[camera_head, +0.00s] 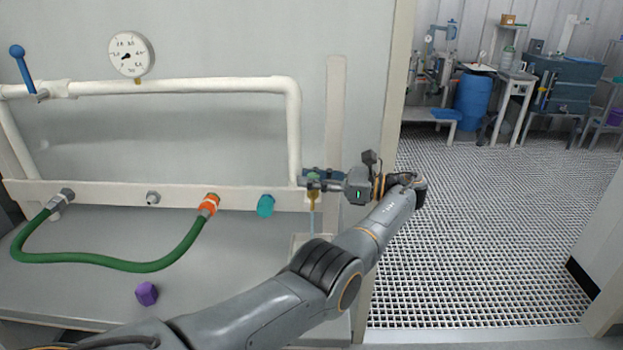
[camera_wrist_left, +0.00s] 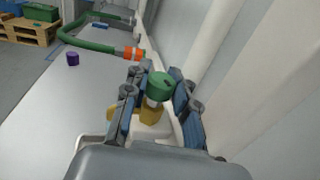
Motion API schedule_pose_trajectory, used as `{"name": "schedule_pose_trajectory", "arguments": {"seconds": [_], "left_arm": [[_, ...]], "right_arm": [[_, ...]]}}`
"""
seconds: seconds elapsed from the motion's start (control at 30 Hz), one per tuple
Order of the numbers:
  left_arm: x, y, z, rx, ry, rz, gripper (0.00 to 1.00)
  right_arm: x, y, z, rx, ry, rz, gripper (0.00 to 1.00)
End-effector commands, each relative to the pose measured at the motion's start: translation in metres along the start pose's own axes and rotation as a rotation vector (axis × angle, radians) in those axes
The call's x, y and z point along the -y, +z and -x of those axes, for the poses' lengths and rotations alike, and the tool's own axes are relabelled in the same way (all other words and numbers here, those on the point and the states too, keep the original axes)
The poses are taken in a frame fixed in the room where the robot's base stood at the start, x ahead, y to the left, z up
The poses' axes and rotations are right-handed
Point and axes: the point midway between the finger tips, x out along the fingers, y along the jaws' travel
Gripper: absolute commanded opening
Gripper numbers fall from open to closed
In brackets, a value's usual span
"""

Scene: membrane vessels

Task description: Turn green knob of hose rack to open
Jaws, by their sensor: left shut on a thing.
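The hose rack (camera_head: 235,84) is a white pipe frame standing against the wall, with a white lower rail. The green knob (camera_wrist_left: 160,86) sits on a brass valve body (camera_wrist_left: 152,112) at the right end of the rack. My left gripper (camera_head: 312,181) reaches the knob from the right. In the wrist view its two blue-padded fingers (camera_wrist_left: 157,98) stand on either side of the knob, and it is shut on the knob. In the head view the knob is mostly hidden behind the fingers. My right gripper is in neither view.
A green hose (camera_head: 130,264) with an orange coupling (camera_head: 209,204) hangs from the rail. A teal cap (camera_head: 265,206) sits left of my gripper. A purple block (camera_head: 146,293) lies on the grey bench (camera_head: 215,270). A gauge (camera_head: 131,54) and a blue-handled lever (camera_head: 22,68) top the pipe.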

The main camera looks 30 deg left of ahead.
Motion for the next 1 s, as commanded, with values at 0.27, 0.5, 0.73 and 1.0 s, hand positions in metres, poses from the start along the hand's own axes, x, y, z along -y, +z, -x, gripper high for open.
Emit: {"name": "schedule_pose_trajectory", "arguments": {"seconds": [0.27,0.5,0.73,1.0], "left_arm": [[0.0002,0.0004,0.0011,-0.001,-0.002,0.001,0.0],[0.0001,0.0004,0.0008,0.0,-0.001,0.001,0.5],[0.0002,0.0004,0.0004,0.0,0.0,0.001,0.5],[0.0003,0.0005,-0.0001,0.0,0.0,0.001,0.5]], "right_arm": [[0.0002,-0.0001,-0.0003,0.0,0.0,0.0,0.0],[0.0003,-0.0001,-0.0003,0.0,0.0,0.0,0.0],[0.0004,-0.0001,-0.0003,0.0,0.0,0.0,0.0],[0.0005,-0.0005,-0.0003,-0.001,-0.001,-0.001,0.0]]}}
